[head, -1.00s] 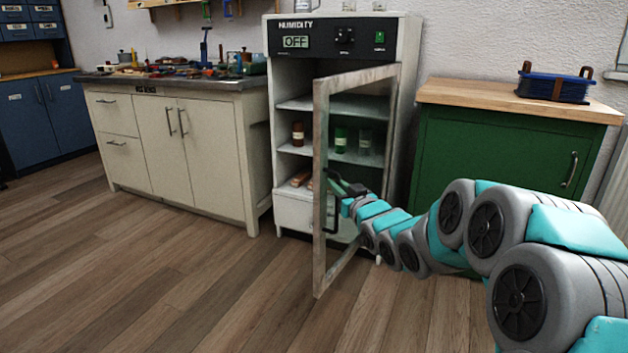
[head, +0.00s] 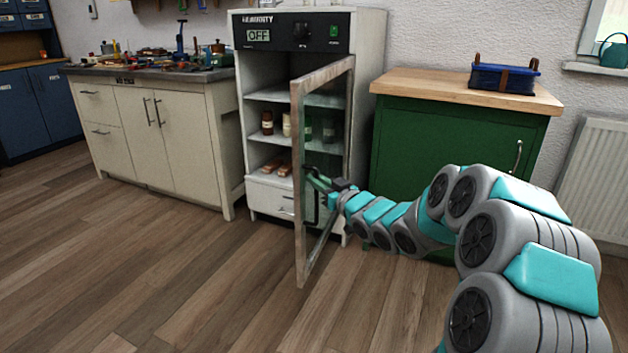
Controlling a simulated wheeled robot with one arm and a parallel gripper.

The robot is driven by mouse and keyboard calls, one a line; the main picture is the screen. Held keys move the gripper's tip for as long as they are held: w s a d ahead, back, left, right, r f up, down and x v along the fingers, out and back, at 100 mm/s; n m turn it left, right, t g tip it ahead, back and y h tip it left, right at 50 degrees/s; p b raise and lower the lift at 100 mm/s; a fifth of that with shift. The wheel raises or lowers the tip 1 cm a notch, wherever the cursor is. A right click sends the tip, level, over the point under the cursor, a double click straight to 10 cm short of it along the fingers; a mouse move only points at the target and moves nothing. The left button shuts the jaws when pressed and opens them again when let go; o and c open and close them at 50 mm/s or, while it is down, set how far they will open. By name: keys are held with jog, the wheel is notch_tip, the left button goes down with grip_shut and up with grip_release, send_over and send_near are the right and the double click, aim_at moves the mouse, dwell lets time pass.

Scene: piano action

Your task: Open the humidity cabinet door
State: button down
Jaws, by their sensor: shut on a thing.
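The humidity cabinet (head: 376,60) is a white upright unit with a black top panel whose display reads OFF. Its glass door (head: 299,120) has a worn pale frame and is swung well open, hinged on the cabinet's right side, with its free edge toward me. Shelves inside show a brown jar, a pale jar and darker jars seen through the glass. My gripper (head: 316,186) is at the door's free edge, at mid-height, shut on the dark door handle (head: 304,209). The exact finger contact is small and partly hidden.
A cream workbench (head: 185,150) with tools on top stands left of the cabinet. A green cabinet (head: 440,145) with a wooden top and a blue box (head: 503,78) stands to the right. Wood floor (head: 160,270) is clear in front and left.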

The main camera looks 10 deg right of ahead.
jog(key=shift+d+r, duration=0.1)
jog(key=shift+d, duration=0.1)
jog(key=c, duration=1.1)
grip_release()
jog(key=shift+w, duration=0.1)
jog(key=shift+o, duration=1.1)
jog(key=shift+a, duration=0.1)
jog(key=v, duration=0.8)
jog(key=shift+b, duration=0.45)
